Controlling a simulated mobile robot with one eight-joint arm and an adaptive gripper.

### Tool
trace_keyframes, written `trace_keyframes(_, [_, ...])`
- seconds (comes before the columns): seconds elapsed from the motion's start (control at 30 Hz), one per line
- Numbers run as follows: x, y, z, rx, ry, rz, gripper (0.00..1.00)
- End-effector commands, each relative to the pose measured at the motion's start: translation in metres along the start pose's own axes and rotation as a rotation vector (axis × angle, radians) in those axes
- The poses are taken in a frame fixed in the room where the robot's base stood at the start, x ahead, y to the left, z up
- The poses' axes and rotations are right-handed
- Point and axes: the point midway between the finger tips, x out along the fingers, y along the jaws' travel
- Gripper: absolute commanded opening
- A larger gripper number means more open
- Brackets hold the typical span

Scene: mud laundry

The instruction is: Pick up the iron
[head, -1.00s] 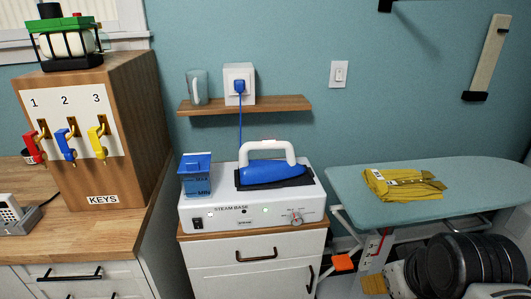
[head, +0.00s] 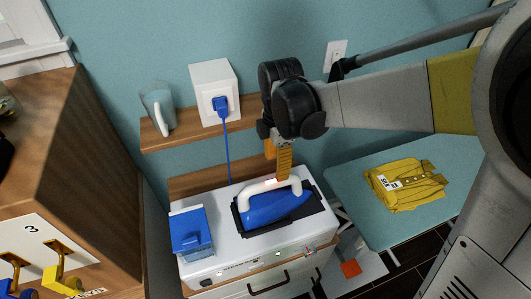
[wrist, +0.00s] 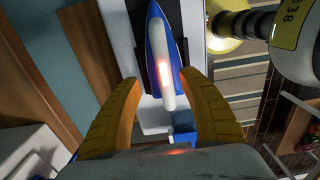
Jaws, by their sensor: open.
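The iron has a blue body (head: 272,209) and a white handle (head: 247,191), and it rests on a dark pad on the white steam base (head: 202,257). My gripper (head: 277,180) is above the iron, its yellow fingers pointing down at the handle. In the wrist view my gripper (wrist: 165,92) is open, one finger on each side of the white handle (wrist: 167,85), with gaps showing. The blue body (wrist: 157,35) lies beyond. Whether the fingertips reach down to handle height, I cannot tell.
A blue carton (head: 191,231) stands left of the iron on the base. An ironing board (head: 350,175) with a yellow folded garment (head: 405,187) is at right.

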Motion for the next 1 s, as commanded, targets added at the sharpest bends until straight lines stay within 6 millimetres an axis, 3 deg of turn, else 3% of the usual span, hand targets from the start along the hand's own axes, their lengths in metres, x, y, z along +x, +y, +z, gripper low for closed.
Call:
trace_keyframes(0.1, [0.022, 0.000, 0.000, 0.001, 0.000, 0.001, 0.50])
trace_keyframes(0.27, [0.034, -0.001, -0.001, 0.002, 0.000, 0.002, 0.50])
trace_keyframes(0.6, [0.079, -0.005, -0.007, 0.003, 0.000, 0.002, 0.50])
trace_keyframes(1.0, [0.082, -0.005, -0.007, 0.004, 0.000, 0.003, 0.50])
